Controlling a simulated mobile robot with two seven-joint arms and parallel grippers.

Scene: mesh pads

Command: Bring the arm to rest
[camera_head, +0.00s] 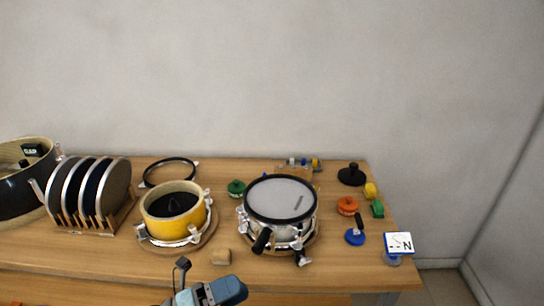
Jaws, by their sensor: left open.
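My left gripper (208,290) shows only in part at the bottom edge, in front of the table's front edge. It is open, and I see nothing between its fingers. Its blue-grey body is cut off by the frame. The table (110,255) lies beyond it, and the gripper looks apart from the things there. My right gripper is not in view.
A yellow drum shell (172,226) and a white-headed drum (280,198) stand mid-table. A rack (92,222) holds several round pads at left. A black hoop (170,171) lies behind. Small coloured pieces, one orange (347,205), and a sign (398,243) are at right.

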